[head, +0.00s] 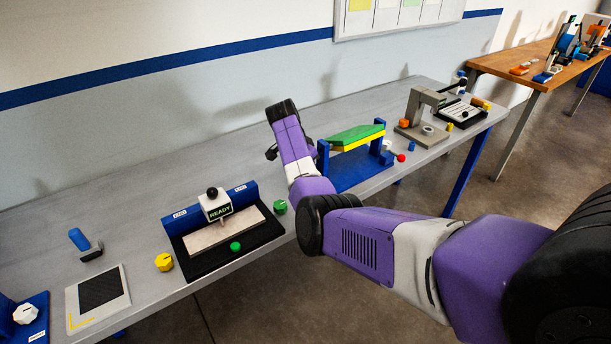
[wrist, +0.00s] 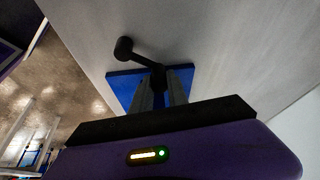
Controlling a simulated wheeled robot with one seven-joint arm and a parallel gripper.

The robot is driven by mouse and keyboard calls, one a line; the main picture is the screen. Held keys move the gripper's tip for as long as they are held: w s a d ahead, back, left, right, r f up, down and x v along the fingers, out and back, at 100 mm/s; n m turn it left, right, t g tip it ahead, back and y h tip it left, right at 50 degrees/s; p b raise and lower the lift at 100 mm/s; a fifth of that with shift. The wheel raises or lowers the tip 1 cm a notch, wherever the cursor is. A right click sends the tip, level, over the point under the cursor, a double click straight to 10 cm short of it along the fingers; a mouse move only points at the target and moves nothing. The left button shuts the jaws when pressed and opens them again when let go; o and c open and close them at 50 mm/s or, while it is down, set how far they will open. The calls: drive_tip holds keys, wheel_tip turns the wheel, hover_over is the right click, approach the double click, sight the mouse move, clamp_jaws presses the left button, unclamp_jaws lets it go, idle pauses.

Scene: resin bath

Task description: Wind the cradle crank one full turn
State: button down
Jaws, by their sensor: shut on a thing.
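A black crank (wrist: 145,59) with a round knob at its end shows in the wrist view, over a blue base plate (wrist: 121,87) on the grey bench. My gripper (wrist: 158,76) is shut on the crank near its hub, with one grey finger on each side. The knob stands out to the left, clear of the fingers. In the head view my arm hides the fingertips and this crank. A blue cradle frame (head: 348,172) carries a green and yellow block (head: 356,138). A red-knobbed lever (head: 400,157) sticks out at its right; I cannot tell how it relates to the black crank.
Left of my arm stands a black-based press (head: 216,206) reading READY, with a green knob (head: 280,206) beside it and a yellow knob (head: 164,262) farther left. A grey clamp stand (head: 419,108) is beyond the cradle. The bench's front edge drops to open floor.

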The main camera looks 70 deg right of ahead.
drive_tip(key=shift+s+d+m+b, duration=0.1)
drive_tip(key=shift+s+m+b, duration=0.2)
drive_tip(key=shift+m, duration=0.3)
drive_tip(key=c, duration=1.3)
unclamp_jaws()
drive_tip(key=shift+r, duration=0.1)
drive_tip(key=b+v, duration=0.1)
drive_tip(key=v, duration=0.6)
drive_tip(key=shift+w+r, duration=0.2)
drive_tip(key=shift+r, duration=0.1)
